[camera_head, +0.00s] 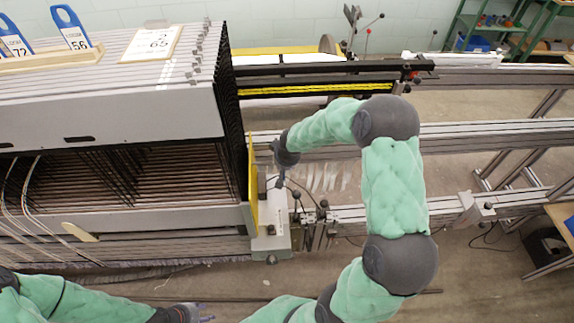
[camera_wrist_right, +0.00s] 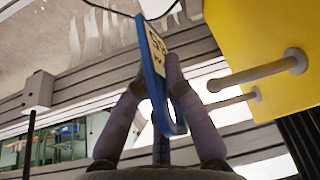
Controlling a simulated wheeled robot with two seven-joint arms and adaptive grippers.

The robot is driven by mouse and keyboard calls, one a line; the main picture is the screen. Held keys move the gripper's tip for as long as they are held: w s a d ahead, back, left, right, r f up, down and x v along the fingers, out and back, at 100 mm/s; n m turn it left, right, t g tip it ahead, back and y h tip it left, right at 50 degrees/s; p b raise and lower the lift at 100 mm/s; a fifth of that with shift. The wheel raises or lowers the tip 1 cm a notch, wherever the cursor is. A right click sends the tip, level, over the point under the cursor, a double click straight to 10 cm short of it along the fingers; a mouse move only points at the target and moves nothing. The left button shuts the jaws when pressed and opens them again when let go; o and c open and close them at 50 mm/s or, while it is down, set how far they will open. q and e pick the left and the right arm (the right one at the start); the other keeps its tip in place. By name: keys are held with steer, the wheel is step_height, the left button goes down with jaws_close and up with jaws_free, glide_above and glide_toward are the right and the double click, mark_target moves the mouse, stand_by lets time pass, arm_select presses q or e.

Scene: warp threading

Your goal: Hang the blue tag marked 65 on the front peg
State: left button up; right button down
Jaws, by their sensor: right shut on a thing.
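My right gripper (camera_wrist_right: 156,78) is shut on a blue-edged tag (camera_wrist_right: 153,62) with a pale face. Its marking is seen at a slant and I cannot read it fully. The tag is upright, apart from two pale pegs on a yellow plate (camera_wrist_right: 285,25): a larger, nearer peg (camera_wrist_right: 262,74) and a smaller one (camera_wrist_right: 232,105). In the head view my right gripper (camera_head: 280,178) is beside the yellow plate's edge (camera_head: 254,185); the tag is hard to make out there. My left gripper (camera_head: 203,312) is at the bottom edge, empty, its fingers seemingly apart.
Blue tags marked 72 (camera_head: 14,42) and 56 (camera_head: 74,32) stand at the upper left. A card reading 2 and 65 (camera_head: 152,43) lies on the machine top (camera_head: 120,80). Rails (camera_head: 480,135) run to the right. My right arm crosses the middle.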

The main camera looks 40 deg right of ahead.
steer(key=w+a+f+b, duration=0.1)
steer(key=w+a+b, duration=0.2)
steer(key=a, duration=0.3)
steer(key=shift+w+f, duration=0.35)
stand_by(0.7)
steer(key=shift+s+d, duration=0.1)
steer(key=shift+s, duration=0.05)
stand_by(0.4)
steer(key=c, duration=1.2)
jaws_free()
steer(key=shift+r, duration=0.1)
steer(key=v, duration=1.2)
